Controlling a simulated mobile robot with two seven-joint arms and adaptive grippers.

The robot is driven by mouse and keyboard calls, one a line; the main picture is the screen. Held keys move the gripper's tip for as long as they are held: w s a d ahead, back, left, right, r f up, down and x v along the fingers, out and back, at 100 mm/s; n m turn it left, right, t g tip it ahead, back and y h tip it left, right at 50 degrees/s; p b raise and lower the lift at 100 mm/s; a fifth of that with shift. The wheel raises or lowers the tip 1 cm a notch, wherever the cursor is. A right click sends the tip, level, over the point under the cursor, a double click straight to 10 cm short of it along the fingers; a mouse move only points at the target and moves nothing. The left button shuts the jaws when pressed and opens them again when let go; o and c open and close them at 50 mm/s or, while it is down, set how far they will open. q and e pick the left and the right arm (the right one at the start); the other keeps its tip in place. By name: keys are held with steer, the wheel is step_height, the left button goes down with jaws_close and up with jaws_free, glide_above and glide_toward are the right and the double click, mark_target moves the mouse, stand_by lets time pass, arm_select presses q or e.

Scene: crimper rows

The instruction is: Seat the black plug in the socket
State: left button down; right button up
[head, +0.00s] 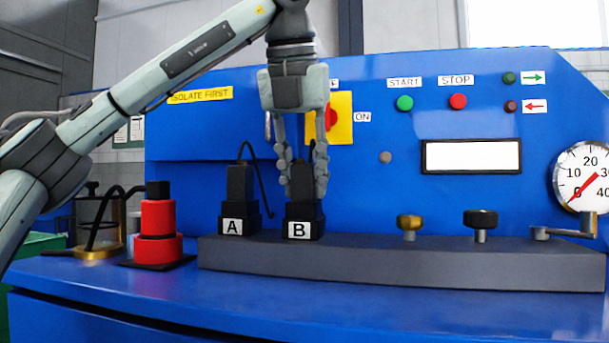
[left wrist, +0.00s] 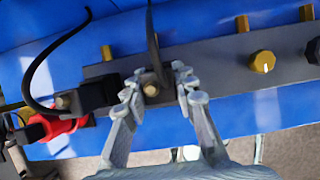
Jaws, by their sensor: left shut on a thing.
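My left gripper (head: 303,186) comes down from above and is shut on a black plug (head: 303,177) at the socket marked B (head: 301,229). The plug is upright, in line with the socket; the fingers partly hide it, and I cannot tell how deep it sits. In the left wrist view the fingers (left wrist: 160,86) close from both sides around the plug (left wrist: 151,88), whose black cable rises from it. A similar black plug (head: 239,184) with a looping cable stands in the socket marked A (head: 232,225), just left. My right gripper is not in view.
A grey rail (head: 400,265) carries a brass knob (head: 409,223), a black knob (head: 480,219) and a lever (head: 563,231) on the right. A red cylinder (head: 158,218) with a black top stands left. The blue panel (head: 230,135) rises close behind the gripper.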

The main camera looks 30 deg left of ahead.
arm_select(q)
steer(key=c, duration=1.1)
jaws_free()
steer(key=shift+c, duration=0.2)
steer(key=v, duration=1.2)
steer(key=shift+s+f, duration=0.1)
